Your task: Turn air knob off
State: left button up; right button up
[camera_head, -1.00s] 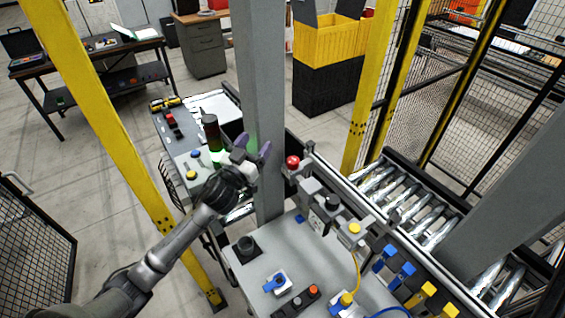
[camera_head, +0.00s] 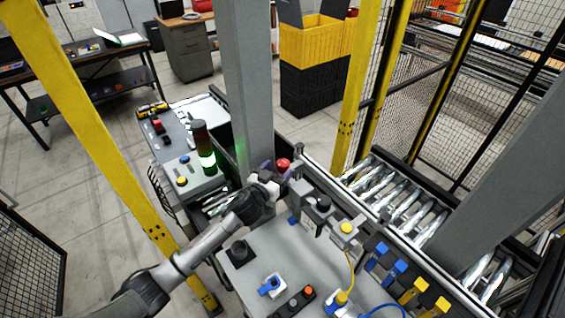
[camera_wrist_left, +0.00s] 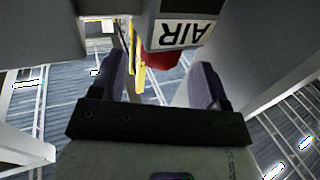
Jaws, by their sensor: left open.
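The red air knob (camera_head: 283,164) is on the fixture beside the grey post, near the middle of the head view. In the left wrist view the red knob (camera_wrist_left: 160,64) shows partly behind a white plate marked AIR (camera_wrist_left: 185,31). My left gripper (camera_head: 268,172) is right beside the knob in the head view. In the wrist view its two purple fingers (camera_wrist_left: 161,82) are apart, with the knob and part of the AIR plate seen between them. I cannot tell whether a finger touches the knob. My right gripper is out of view.
The grey post (camera_head: 246,90) stands directly behind my left gripper. A grey box with a black knob (camera_head: 323,203) and a yellow button (camera_head: 347,228) lie to the right. A stack light (camera_head: 203,147) stands to the left. The roller conveyor (camera_head: 395,205) is further right.

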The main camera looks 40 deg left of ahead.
aim_at(280, 168)
pick_arm(q)
jog(key=shift+w+a, duration=0.15)
jog(key=shift+w, duration=0.75)
jog(key=shift+w+a, duration=0.1)
jog(key=shift+w, duration=0.75)
